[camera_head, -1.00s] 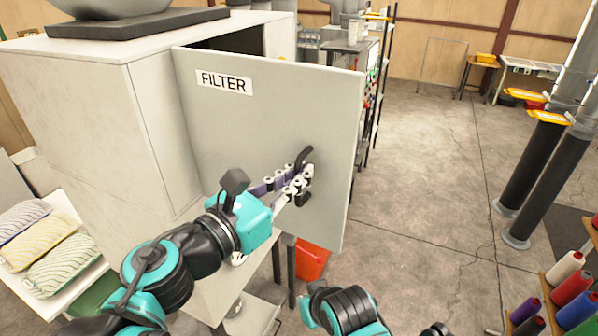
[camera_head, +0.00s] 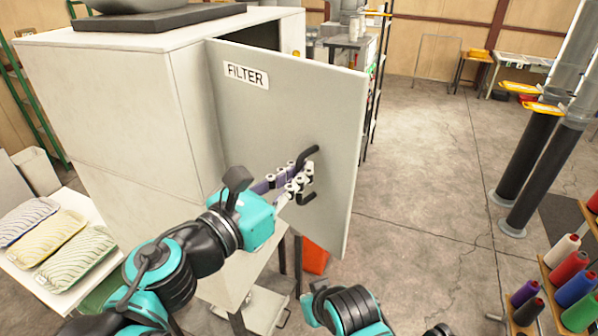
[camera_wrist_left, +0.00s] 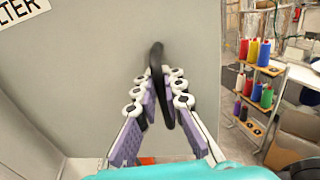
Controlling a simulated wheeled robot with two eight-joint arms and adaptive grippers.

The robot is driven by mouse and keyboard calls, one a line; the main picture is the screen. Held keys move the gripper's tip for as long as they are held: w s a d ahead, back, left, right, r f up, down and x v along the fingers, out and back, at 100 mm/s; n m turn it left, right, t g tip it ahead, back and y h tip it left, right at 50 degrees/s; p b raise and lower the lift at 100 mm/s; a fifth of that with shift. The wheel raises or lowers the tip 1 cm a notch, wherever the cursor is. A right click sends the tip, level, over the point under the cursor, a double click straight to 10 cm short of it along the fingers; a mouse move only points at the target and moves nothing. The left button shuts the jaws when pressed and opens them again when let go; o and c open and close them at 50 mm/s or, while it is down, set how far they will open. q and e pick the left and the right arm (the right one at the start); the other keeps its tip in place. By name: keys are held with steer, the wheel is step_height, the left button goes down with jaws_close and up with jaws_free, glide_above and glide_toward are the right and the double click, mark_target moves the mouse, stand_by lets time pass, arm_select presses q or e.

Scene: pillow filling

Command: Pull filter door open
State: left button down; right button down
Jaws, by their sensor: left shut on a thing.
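The filter door (camera_head: 270,130) is a grey panel with a "FILTER" label. It stands ajar from the grey cabinet (camera_head: 130,130), with a dark opening behind its top edge. A black bar handle (camera_head: 308,155) is on the door's outer face near its free edge. My left gripper (camera_head: 300,183) is shut on the handle. In the left wrist view the gripper (camera_wrist_left: 158,95) has its fingers on both sides of the black handle (camera_wrist_left: 156,62), with the door (camera_wrist_left: 90,70) behind. The right arm shows at the bottom of the head view, but its gripper fingers do not.
Patterned pillows (camera_head: 50,238) lie on a white table at the left. A red bin (camera_head: 315,258) is below the door. Thread spools (camera_head: 575,290) stand on a rack at the lower right. Open concrete floor (camera_head: 430,190) lies right of the door.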

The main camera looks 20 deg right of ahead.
arm_select(q)
steer(key=c, duration=1.6)
jaws_free()
steer(key=shift+r, duration=0.1)
steer(key=shift+s+a, duration=0.1)
steer(key=shift+a, duration=0.05)
steer(key=v, duration=1.1)
steer(key=shift+s+a, duration=0.15)
steer(key=shift+a, duration=0.25)
